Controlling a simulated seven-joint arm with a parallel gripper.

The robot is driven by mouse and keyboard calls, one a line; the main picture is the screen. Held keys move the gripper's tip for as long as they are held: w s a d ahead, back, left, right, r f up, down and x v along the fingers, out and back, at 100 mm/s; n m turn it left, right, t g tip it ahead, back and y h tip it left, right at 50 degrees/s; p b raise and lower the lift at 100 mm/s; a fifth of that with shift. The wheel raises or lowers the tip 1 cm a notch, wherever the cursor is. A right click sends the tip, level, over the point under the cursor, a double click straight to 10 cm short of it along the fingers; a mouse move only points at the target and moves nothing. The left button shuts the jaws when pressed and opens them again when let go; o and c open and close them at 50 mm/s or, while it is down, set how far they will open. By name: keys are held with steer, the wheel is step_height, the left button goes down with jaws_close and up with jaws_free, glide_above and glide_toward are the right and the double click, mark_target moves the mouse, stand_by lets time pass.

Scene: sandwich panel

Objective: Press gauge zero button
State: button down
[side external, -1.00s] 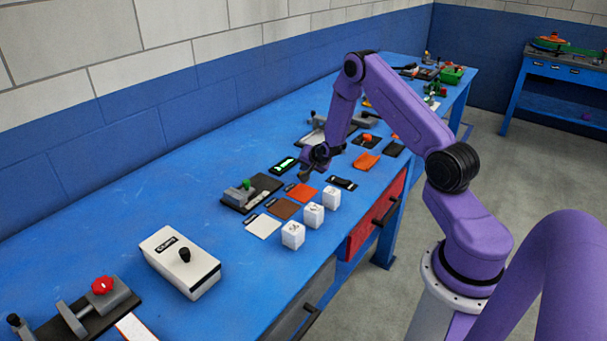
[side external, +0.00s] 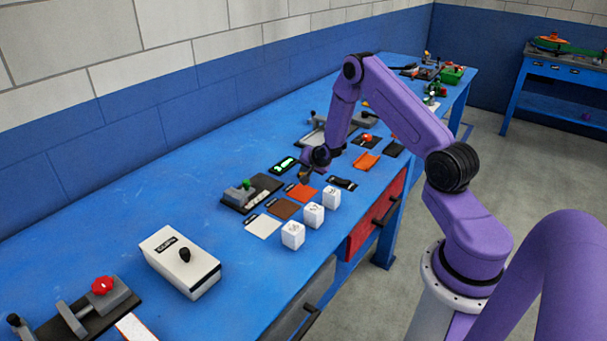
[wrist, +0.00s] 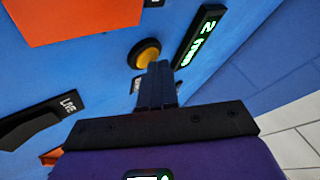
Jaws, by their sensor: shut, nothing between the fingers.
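The gauge is a slim black display with lit green digits (wrist: 200,37); it also shows in the side view (side external: 285,165), lying on the blue bench. A round yellow button (wrist: 146,51) in a dark ring sits beside it in the wrist view. My gripper (wrist: 158,68) is shut and empty. Its fingertips overlap the button's lower right edge in the wrist view; I cannot tell whether they touch it. In the side view my gripper (side external: 307,173) is low over the bench, just right of the display, and the button cannot be made out there.
An orange pad (wrist: 75,15) and a black piece labelled "LIVE" (wrist: 40,120) lie nearby. Several white blocks (side external: 313,215), colored pads and a clamp fixture with a green knob (side external: 246,190) stand in front. A white box (side external: 180,262) is farther left. The wall runs behind the bench.

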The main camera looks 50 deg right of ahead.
stand_by(0.6)
steer(key=shift+r, duration=0.7)
steer(key=shift+r, duration=0.1)
steer(key=shift+r, duration=2.4)
